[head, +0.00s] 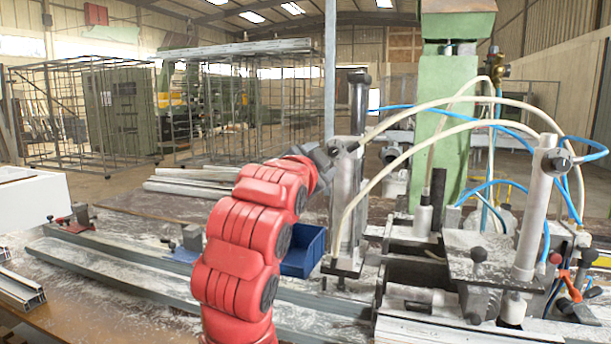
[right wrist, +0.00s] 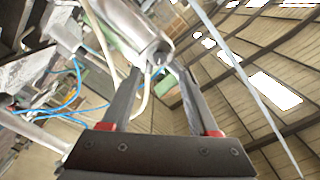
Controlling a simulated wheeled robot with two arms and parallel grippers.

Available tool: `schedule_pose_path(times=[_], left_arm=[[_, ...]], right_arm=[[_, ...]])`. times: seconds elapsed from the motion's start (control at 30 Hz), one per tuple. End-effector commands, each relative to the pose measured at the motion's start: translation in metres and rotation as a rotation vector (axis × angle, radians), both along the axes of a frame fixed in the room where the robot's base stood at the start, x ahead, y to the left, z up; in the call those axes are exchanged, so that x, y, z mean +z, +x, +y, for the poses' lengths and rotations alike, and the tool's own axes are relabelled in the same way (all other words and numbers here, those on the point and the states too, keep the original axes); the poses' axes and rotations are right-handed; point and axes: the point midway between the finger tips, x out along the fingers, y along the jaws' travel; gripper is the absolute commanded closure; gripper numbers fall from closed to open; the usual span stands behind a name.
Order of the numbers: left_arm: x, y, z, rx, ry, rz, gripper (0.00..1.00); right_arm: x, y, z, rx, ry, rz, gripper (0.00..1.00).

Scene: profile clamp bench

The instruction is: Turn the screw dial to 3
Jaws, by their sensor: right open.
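No dial with readable figures can be made out in either view, so I cannot tell its setting. The clamp machine has a vertical metal column (head: 345,195) at its left and a pale cylinder (head: 535,215) with a dark round fitting (head: 556,162) at its right. My right gripper (head: 331,150) is at the upper part of the left column; its fingers are small and partly hidden there. In the right wrist view the gripper (right wrist: 158,70) is open, with the end of a silver cylinder (right wrist: 135,28) just beyond and between its fingertips. Contact is unclear. My left gripper is out of view.
White hoses (head: 440,135) and blue hoses (head: 500,127) arch over the machine close to my right gripper. A blue bin (head: 304,252) stands behind my red arm. Long metal profiles (head: 110,270) lie on the dusty bench. A green machine column (head: 441,130) rises behind.

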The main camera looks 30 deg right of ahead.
Motion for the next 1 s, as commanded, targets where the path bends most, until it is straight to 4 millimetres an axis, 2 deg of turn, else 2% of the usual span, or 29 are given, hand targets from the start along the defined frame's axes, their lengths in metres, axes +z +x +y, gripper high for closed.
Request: schedule_pose_path(times=[0.03,0.1,0.4,0.6,1.0], left_arm=[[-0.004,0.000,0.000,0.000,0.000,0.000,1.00],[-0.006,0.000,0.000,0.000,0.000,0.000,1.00],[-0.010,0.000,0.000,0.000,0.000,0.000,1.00],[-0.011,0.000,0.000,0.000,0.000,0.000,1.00],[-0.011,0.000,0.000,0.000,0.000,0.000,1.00]], right_arm=[[-0.001,-0.008,0.013,0.007,0.002,-0.006,0.39],[-0.001,-0.019,0.027,0.008,0.003,-0.003,0.39],[-0.001,-0.056,0.068,0.004,0.003,0.000,0.39],[-0.001,-0.066,0.078,0.002,0.003,0.001,0.39],[-0.001,-0.067,0.078,0.000,0.002,0.002,0.39]])
